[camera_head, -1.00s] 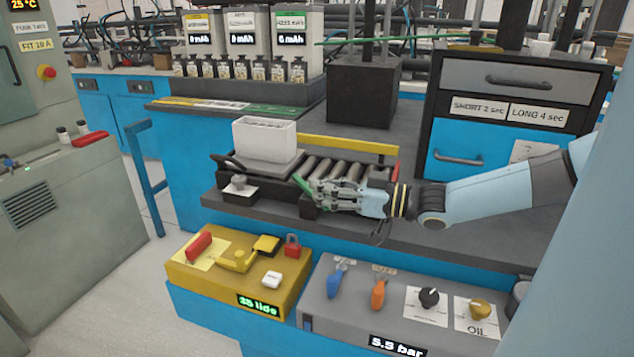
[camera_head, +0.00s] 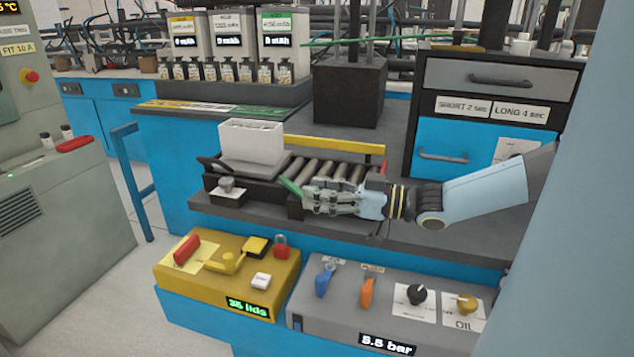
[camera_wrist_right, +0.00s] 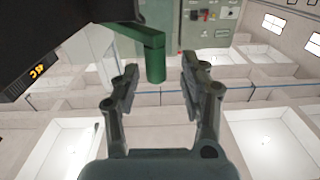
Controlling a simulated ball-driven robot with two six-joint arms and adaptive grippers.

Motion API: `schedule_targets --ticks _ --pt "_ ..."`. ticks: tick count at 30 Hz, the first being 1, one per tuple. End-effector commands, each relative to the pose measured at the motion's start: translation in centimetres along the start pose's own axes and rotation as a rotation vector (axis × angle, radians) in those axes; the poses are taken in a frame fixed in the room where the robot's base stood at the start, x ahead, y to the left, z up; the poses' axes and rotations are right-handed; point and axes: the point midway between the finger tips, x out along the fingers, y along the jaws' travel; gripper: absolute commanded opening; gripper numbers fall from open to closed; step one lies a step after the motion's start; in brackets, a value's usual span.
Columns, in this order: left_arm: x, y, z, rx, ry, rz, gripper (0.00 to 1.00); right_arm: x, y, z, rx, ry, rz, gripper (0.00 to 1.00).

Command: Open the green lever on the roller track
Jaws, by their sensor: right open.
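The green lever (camera_head: 290,187) sticks up at a slant at the front of the roller track (camera_head: 335,168). My right gripper (camera_head: 308,194) is just to the right of the lever, pointing left at it, and hides the lever's base in the head view. In the right wrist view, the lever (camera_wrist_right: 155,62) is an angled green bar whose end stands between the two spread fingertips of the right gripper (camera_wrist_right: 158,80). The fingers are open, with gaps on both sides of the bar. My left gripper is not in view.
A white open box (camera_head: 250,145) sits at the track's left end. A black knob (camera_head: 227,184) is left of the lever. A yellow rail (camera_head: 335,144) runs behind the rollers. A yellow panel (camera_head: 190,291) and a grey panel (camera_head: 340,327) with switches lie in front, below.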

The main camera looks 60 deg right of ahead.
Motion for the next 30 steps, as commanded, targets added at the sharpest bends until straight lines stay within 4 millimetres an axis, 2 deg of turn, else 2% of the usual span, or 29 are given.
schedule_targets --ticks 6,13,18,26,30 --pt "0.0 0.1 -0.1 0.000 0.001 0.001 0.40 -5.0 0.0 0.2 0.000 -0.010 -0.001 0.44" --pt "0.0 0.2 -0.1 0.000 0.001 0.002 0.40 -9.2 0.0 0.2 0.000 -0.007 0.000 0.44" --pt "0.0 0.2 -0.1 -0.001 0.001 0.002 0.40 -10.5 0.0 0.1 0.000 -0.003 0.002 0.44" --pt "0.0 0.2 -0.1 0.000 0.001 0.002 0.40 -10.6 0.0 0.1 0.000 -0.002 0.002 0.44" --pt "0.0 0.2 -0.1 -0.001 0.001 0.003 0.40 -10.5 -0.1 0.2 0.002 -0.006 0.003 0.25"
